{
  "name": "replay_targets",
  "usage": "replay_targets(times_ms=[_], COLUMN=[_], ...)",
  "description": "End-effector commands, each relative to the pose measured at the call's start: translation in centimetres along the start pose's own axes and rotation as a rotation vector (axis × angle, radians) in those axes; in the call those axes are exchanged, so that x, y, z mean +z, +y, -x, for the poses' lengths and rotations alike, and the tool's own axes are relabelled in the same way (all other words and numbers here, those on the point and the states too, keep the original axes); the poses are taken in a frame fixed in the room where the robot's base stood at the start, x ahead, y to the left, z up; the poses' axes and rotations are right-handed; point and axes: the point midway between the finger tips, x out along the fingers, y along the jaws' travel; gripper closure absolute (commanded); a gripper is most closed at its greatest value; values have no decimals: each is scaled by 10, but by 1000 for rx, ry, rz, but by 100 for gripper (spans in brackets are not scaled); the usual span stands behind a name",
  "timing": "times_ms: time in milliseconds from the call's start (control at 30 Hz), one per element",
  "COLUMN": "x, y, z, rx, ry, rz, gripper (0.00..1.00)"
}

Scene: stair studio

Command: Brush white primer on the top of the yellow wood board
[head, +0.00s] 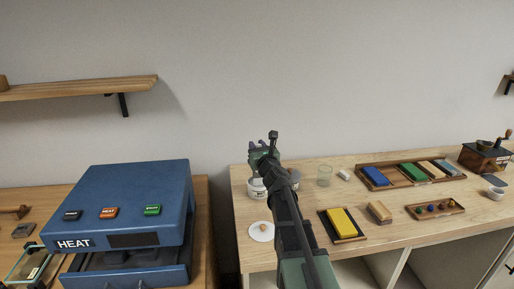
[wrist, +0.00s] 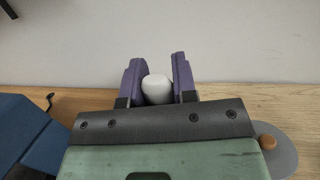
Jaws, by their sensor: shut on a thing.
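The yellow board (head: 342,222) lies flat in a dark shallow tray on the wooden counter, right of my arm; its top looks plain yellow. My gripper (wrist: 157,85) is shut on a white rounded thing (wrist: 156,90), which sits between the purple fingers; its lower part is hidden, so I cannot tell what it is. In the head view my gripper is at the counter's back left, by a white pot (head: 257,189) that my arm partly covers. A pale disc (head: 262,232) with a small brown knob lies in front; it also shows in the wrist view. No brush is clearly visible.
A wooden block (head: 379,211) and a small tray of balls (head: 435,209) lie right of the board. A glass (head: 324,175) and a long tray (head: 373,187) of coloured boards stand behind. A blue HEAT machine (head: 130,205) stands left, across a gap.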

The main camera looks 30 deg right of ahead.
Motion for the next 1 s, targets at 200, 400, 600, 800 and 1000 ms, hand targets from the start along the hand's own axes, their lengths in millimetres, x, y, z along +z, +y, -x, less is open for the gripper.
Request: replay_targets(times_ms=[200, 400, 600, 800, 1000], x=[18, 39, 60, 71, 69], y=[0, 0, 0, 0, 0], z=[-3, -6, -9, -11, -10], rx=[-1, -1, 0, 0, 0], ry=[1, 0, 0, 0, 0], rz=[1, 0, 0, 0, 0], gripper=[98, 98, 98, 98, 98])
